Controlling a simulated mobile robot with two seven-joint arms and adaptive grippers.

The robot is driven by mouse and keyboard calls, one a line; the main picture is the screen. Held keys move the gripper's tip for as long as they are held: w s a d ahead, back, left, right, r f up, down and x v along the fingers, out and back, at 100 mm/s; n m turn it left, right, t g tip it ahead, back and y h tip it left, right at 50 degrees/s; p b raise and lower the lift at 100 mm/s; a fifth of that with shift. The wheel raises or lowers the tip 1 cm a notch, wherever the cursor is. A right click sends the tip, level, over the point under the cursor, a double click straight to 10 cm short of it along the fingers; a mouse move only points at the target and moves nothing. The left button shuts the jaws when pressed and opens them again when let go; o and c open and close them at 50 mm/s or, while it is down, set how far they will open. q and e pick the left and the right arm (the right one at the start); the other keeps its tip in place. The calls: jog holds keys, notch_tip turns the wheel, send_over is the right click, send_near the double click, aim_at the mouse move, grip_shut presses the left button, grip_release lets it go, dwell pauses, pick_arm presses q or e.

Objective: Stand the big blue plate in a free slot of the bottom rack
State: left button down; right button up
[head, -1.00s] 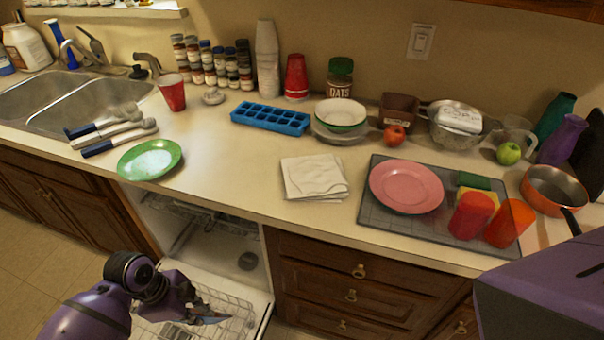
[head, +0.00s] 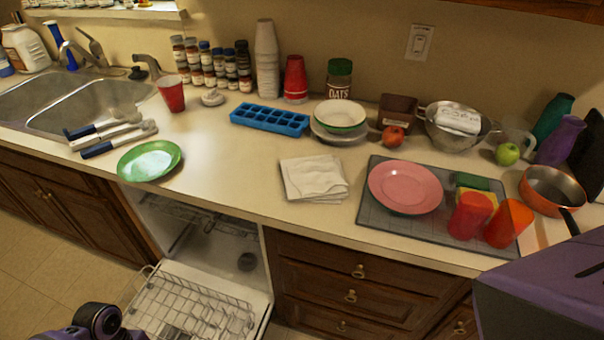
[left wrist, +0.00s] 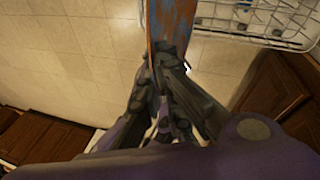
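In the left wrist view the big blue plate (left wrist: 173,20), with worn brown-orange patches, shows nearly edge-on. It runs up from between the fingers of my left gripper (left wrist: 168,62), which is shut on it. The plate and gripper are over the tiled floor, left of the wire bottom rack (left wrist: 262,22) in that view. In the head view the bottom rack (head: 190,305) lies pulled out on the open dishwasher door.
The open dishwasher door (head: 258,318) sits beside wooden drawers (head: 350,290). Floor (head: 75,265) is clear left of the door.

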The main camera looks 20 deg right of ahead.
pick_arm(q)
jog(key=shift+f, duration=0.3)
jog(key=shift+f+b, duration=1.45)
jog(key=shift+f, duration=0.9)
jog(key=shift+f+b, duration=1.15)
jog(key=shift+f, duration=0.8)
jog(key=shift+f+b, duration=1.4)
jog(key=shift+f, duration=0.85)
jog(key=shift+w+f+b, duration=0.1)
jog(key=shift+f+b, duration=0.4)
jog(key=shift+f, duration=0.25)
pick_arm(e)
notch_tip(320, 180, down, 9)
jog(key=s, duration=0.2)
jog(key=shift+s+d+g, duration=0.35)
jog(key=shift+g, duration=0.05)
jog(key=shift+w, duration=0.15)
